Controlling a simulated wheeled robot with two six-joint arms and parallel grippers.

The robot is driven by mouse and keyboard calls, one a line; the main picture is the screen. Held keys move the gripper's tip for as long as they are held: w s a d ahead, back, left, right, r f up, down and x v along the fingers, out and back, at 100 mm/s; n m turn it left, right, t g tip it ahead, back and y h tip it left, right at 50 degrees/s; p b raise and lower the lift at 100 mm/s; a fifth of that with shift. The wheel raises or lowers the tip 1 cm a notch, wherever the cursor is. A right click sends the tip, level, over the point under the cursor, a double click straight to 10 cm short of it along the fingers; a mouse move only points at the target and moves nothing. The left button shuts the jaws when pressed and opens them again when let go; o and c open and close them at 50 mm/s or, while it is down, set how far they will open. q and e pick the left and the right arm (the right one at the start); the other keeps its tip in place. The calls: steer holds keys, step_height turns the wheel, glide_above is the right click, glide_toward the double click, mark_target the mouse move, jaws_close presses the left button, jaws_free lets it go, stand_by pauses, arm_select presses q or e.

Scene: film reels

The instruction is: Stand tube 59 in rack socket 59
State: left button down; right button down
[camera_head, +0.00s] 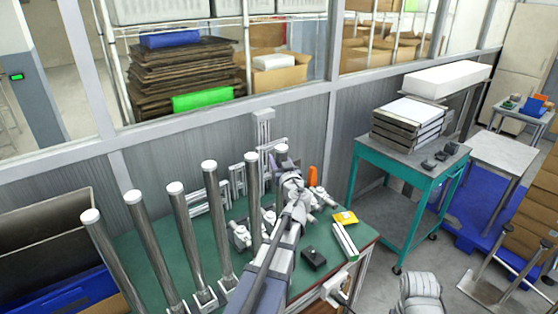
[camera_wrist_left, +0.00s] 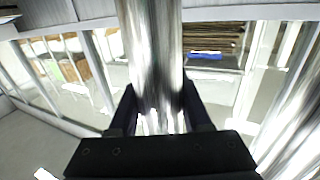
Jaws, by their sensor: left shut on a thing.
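My left gripper (camera_head: 287,173) reaches over the bench and is shut on a shiny metal tube with a white cap (camera_head: 281,149), the one farthest right in the row. In the left wrist view this held tube (camera_wrist_left: 155,60) runs upright between the two black fingers (camera_wrist_left: 160,115). Its lower end is hidden behind my arm, so I cannot tell whether it is in a socket. Several similar white-capped tubes stand in a row to the left, the nearest neighbour (camera_head: 252,195) just beside my gripper. No number is readable on tubes or sockets. My right gripper is not in view.
The green bench (camera_head: 140,245) holds a black box (camera_head: 314,258), a yellow item (camera_head: 345,218) and white fittings (camera_head: 240,236). A grey panelled wall and window stand behind. A teal cart (camera_head: 385,165) is at the right. Another tube (camera_wrist_left: 292,125) is close at the right in the wrist view.

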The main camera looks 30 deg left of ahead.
arm_select(q)
steer(key=shift+f+b, duration=0.5)
steer(key=shift+f, duration=0.1)
steer(key=c, duration=0.6)
jaws_free()
steer(key=shift+r, duration=0.1)
steer(key=shift+v, duration=5.5)
steer(key=s+d+f+m+g+h, duration=0.2)
steer(key=s+d+f+g+h, duration=0.15)
steer(key=d+f, duration=0.4)
steer(key=s+d+f+m+g+h, duration=0.2)
steer(key=s+d+f+g, duration=0.2)
steer(key=d+f, duration=0.3)
steer(key=s+d+f+m+g+h, duration=0.1)
steer(key=s+d+f+m+h, duration=0.1)
steer(key=s+d+m, duration=0.1)
steer(key=s+d+f+m+g+h, duration=0.2)
steer(key=s+d+f+m, duration=0.1)
steer(key=s+d, duration=0.2)
steer(key=s+d+f+m+g+h, duration=0.2)
steer(key=s+d+f, duration=0.1)
steer(key=d, duration=0.5)
steer(key=shift+s+d+m+g+b, duration=0.1)
steer(key=shift+s+m+g+b, duration=0.25)
steer(key=shift+s, duration=0.35)
